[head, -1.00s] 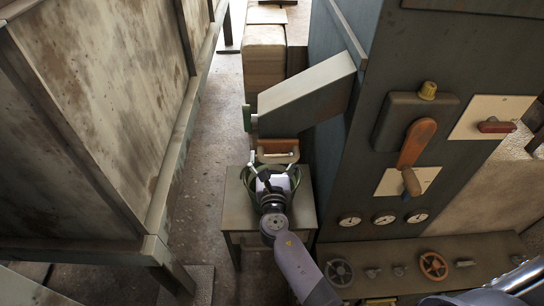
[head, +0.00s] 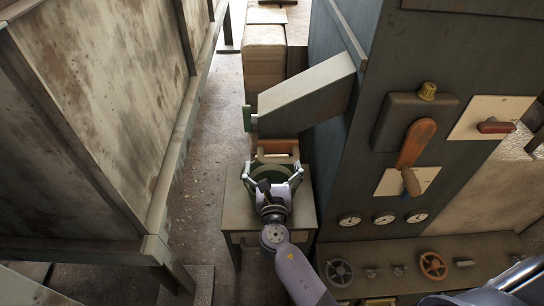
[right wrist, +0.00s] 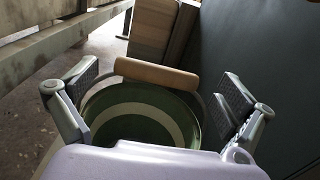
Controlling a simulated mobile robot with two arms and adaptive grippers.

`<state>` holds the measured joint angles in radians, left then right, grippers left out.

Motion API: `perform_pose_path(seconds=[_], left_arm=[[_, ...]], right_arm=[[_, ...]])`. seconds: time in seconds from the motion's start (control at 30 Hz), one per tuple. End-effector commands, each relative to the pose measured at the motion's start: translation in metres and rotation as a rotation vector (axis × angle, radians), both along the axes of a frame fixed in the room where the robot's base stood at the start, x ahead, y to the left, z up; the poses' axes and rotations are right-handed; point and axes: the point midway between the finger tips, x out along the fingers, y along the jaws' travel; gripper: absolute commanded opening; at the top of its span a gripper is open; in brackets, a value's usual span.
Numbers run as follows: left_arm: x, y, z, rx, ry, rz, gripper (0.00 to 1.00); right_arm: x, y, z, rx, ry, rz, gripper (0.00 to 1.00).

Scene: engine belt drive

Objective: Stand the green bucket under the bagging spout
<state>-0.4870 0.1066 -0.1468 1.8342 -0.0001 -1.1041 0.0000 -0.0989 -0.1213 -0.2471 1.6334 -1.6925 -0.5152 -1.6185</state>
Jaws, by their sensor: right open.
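The green bucket (head: 262,170) stands on a small stool-like table (head: 239,211). In the right wrist view its open mouth shows a green inside with a pale ring (right wrist: 140,112). A wooden grip (right wrist: 156,75) lies at the far side of its rim. My right gripper (head: 272,172) is open over the bucket, with a finger on either side of the mouth. Whether the fingers touch the rim is unclear. The slanted grey spout (head: 306,94) juts from the tall cabinet just behind the bucket. My left gripper is not in view.
The tall cabinet (head: 440,175) with levers and gauges stands close on the right, above a ledge with valve wheels (head: 433,265). A large stained bin (head: 100,110) fills the left. A strip of floor (head: 205,170) lies free between.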

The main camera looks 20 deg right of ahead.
Motion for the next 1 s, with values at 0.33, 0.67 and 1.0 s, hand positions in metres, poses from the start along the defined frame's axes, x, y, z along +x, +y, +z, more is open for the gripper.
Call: perform_pose_path(seconds=[0.33,0.67,1.0], left_arm=[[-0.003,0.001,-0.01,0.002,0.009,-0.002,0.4],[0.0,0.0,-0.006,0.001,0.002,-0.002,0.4],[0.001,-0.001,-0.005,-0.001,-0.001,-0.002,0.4]], right_arm=[[-0.07,0.02,0.0,-0.001,0.001,0.001,0.99],[-0.088,0.025,0.002,0.004,-0.001,-0.001,0.99],[-0.126,-0.039,-0.096,0.797,0.071,-0.295,0.99]])
